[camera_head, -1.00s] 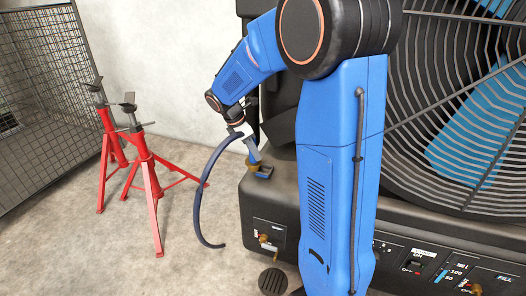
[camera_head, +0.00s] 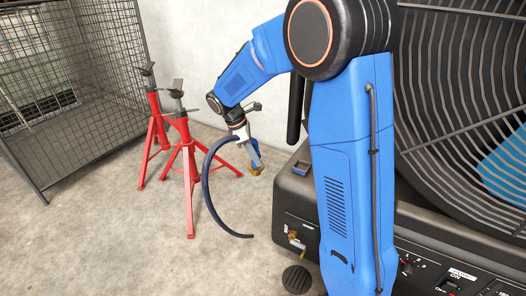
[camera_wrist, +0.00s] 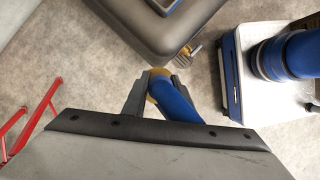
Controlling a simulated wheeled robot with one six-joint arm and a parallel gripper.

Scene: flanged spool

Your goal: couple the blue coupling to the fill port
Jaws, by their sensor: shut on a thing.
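My gripper (camera_head: 248,148) is shut on the blue coupling (camera_head: 256,159), which has a brass-coloured end (camera_head: 254,170) pointing down. A dark blue hose (camera_head: 207,185) curves from it toward the floor. The coupling hangs in the air, left of and apart from the black machine. In the wrist view, the coupling (camera_wrist: 175,100) sits between the jaws (camera_wrist: 150,97), its brass end beyond them. A brass fitting (camera_head: 296,240) sticks out of the machine's front-left panel; it also shows in the wrist view (camera_wrist: 193,50). No readable label tells whether it is the fill port.
The machine (camera_head: 285,195) with a big fan stands at the right, a small recessed holder (camera_head: 302,167) on its top. Red stands (camera_head: 188,170) and a wire cage (camera_head: 75,90) are at the left. Floor between is clear.

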